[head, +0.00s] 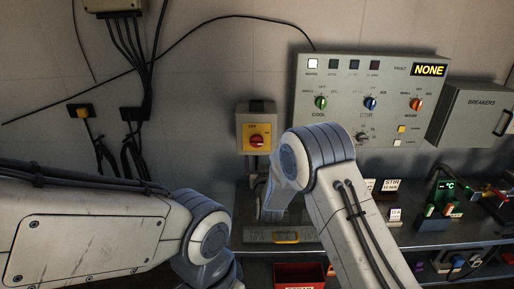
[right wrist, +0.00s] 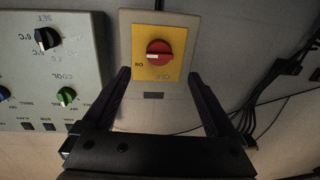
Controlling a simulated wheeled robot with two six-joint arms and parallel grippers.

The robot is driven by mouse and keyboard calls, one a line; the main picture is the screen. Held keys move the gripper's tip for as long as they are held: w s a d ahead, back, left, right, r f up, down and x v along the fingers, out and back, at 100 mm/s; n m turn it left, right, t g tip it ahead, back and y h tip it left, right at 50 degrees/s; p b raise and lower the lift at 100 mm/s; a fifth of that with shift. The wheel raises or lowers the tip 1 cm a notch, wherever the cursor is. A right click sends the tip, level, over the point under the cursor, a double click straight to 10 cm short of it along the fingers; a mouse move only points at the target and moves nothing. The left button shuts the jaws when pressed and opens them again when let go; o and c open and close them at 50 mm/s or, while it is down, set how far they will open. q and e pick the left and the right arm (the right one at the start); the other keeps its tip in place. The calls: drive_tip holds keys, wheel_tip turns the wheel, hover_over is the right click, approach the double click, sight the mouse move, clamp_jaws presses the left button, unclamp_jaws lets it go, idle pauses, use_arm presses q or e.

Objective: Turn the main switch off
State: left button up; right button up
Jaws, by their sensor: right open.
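The main switch is a red knob (head: 257,141) on a yellow plate, on a grey box on the wall. In the right wrist view the red knob (right wrist: 160,47) appears upside down, its white mark pointing toward the ON label. My right gripper (right wrist: 158,75) is open and empty. Its two dark fingers reach toward the switch box, one on each side of it in the picture, and the knob shows clear between and beyond the tips. In the head view my right arm hides most of that gripper. My left arm is at lower left, its gripper out of view.
A control panel (head: 345,120) with coloured knobs is right of the switch, and a breakers box (head: 480,112) is beyond it. Cables hang on the wall at left. A shelf below holds small instruments, with a red bin (head: 300,276) underneath.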

sight(257, 144)
drive_tip(key=w, duration=0.3)
drive_tip(key=w+p, duration=0.1)
drive_tip(key=w, duration=0.3)
drive_tip(key=w+p, duration=0.1)
drive_tip(key=w, duration=0.2)
drive_tip(key=shift+w+a, duration=0.2)
drive_tip(key=shift+a, duration=0.15)
drive_tip(key=c, duration=1.3)
